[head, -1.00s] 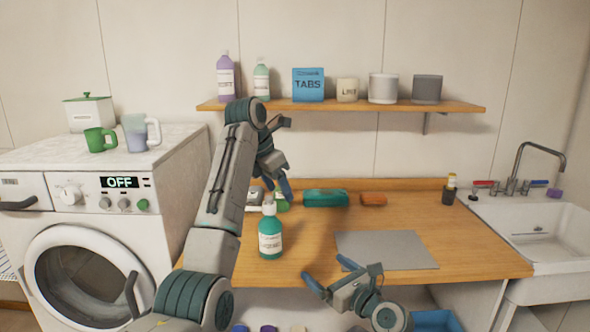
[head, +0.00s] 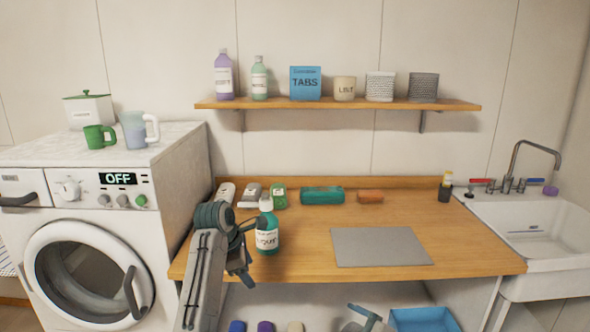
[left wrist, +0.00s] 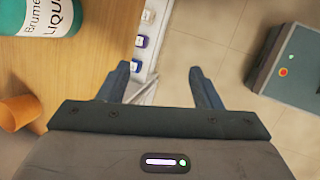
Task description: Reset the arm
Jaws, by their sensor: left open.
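My left arm is lowered at the front left of the wooden counter. Its gripper (head: 242,268) hangs near the counter's front edge, left of a teal bottle (head: 267,234). In the left wrist view the left gripper (left wrist: 161,82) has its two fingers apart with nothing between them. The teal bottle stands upright on the counter and shows in the upper left corner of the left wrist view (left wrist: 50,14).
A grey mat (head: 380,247) lies on the counter (head: 310,262). A teal case (head: 322,196) and an orange block (head: 370,197) lie at the back. A washing machine (head: 90,275) stands left, a sink (head: 545,240) right. A blue bin (head: 425,320) and small bottles sit below the counter.

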